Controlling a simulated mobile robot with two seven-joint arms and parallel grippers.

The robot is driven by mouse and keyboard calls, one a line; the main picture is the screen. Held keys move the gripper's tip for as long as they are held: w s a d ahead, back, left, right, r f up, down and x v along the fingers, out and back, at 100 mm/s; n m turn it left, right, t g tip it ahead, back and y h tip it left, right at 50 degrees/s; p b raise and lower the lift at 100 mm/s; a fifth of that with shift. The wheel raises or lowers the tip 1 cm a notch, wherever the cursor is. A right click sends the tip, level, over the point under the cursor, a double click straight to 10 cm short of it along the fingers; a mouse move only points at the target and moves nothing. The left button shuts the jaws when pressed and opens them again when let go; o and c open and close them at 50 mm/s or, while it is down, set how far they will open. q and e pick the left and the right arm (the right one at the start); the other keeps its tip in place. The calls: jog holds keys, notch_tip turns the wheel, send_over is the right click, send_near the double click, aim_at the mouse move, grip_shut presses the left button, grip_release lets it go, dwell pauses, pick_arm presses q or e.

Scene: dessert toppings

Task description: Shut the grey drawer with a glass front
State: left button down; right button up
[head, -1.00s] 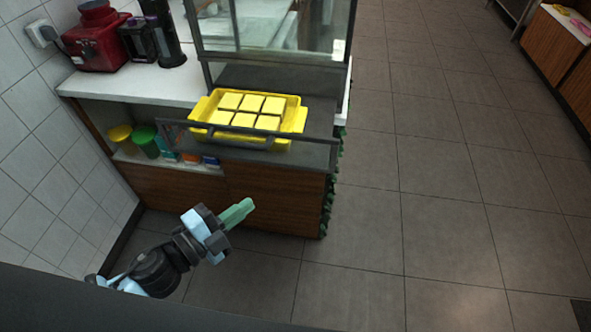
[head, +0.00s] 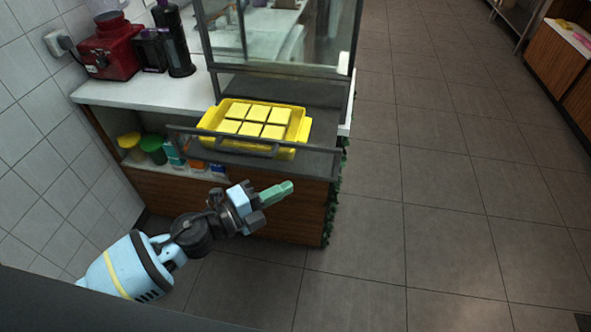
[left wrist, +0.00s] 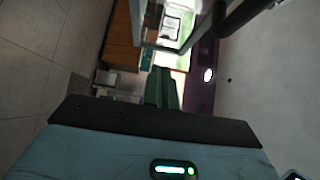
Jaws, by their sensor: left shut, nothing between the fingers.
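The grey drawer (head: 317,158) is pulled out from under the glass case, with its front rail and dark handle (head: 245,147) facing me. A yellow tray (head: 304,130) with several pale yellow square pieces (head: 256,121) sits in it. My left gripper (head: 277,193) has green fingers that are shut and empty. In the head view it shows in front of the cabinet, below the drawer front and apart from the handle. The left wrist view shows the green fingers (left wrist: 162,88) too, with the drawer hard to make out there. My right gripper is not in view.
The glass case (head: 285,40) stands on the white counter (head: 150,92), with a red appliance (head: 107,50) at left. An open shelf under the counter holds a green-lidded tub (head: 153,148). Tiled floor (head: 420,200) at right is clear.

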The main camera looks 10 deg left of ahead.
aim_at(311, 164)
pick_arm(q)
jog(key=w, duration=0.2)
jog(key=w+d, duration=0.1)
jog(key=w, duration=0.1)
jog(key=w+d, duration=0.1)
jog(key=w, duration=0.1)
jog(key=shift+d+f, duration=0.1)
jog(key=shift+d, duration=0.1)
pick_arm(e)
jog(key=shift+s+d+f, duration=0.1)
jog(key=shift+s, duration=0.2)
pick_arm(q)
jog(key=shift+w, duration=0.15)
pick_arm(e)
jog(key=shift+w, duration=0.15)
